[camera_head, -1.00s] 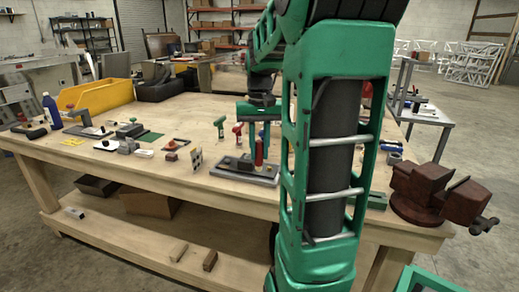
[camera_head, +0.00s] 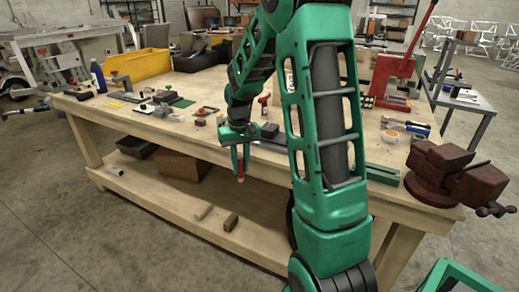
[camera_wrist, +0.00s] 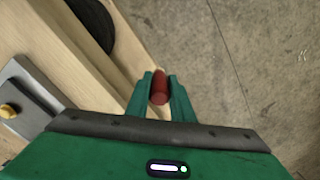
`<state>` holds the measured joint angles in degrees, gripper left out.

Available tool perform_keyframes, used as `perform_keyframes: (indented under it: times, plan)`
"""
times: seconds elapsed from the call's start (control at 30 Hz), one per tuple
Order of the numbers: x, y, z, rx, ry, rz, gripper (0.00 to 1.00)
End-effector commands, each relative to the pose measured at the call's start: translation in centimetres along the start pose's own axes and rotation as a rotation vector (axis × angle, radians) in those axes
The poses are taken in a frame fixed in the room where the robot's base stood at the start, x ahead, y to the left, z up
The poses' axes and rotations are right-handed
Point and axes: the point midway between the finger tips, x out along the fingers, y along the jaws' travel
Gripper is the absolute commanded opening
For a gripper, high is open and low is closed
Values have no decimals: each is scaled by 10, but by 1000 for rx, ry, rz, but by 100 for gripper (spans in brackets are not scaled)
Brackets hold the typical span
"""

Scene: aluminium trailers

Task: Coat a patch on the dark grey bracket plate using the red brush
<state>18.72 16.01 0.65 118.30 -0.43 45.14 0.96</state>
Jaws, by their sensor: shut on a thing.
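My gripper (camera_head: 240,168) is shut on the red brush (camera_head: 240,172), held out in front of the table's front edge. In the wrist view the brush shows as a red handle (camera_wrist: 160,86) between the green fingers; its bristles cannot be made out. A grey plate with a dark block on it (camera_head: 268,144) lies on the table just behind my gripper, partly hidden by my arm. A grey plate with a dark top and a yellow knob (camera_wrist: 18,72) is at the left of the wrist view. I cannot tell for sure which is the bracket plate.
The wooden table (camera_head: 345,150) holds a yellow bin (camera_head: 143,64), a blue bottle (camera_head: 97,76) and several small parts. A dark red vise (camera_head: 440,172) and a red lever press (camera_head: 392,80) stand right. The lower shelf (camera_head: 165,204) juts below my gripper; open floor lies in front.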

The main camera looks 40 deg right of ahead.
Motion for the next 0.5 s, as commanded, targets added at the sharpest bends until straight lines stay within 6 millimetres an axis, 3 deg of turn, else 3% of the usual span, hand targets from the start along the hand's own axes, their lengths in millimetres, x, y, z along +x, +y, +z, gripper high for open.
perform_keyframes:
  times: [0.03, 0.2, 0.33, 0.5]
  plan:
    - [20, -22, -1, -47, -9, 0, 0]
    - [78, -83, -2, -178, -9, 2, 0]
    - [112, -118, 4, -255, -6, 4, 0]
    - [137, -144, 10, -313, -2, 6, 0]
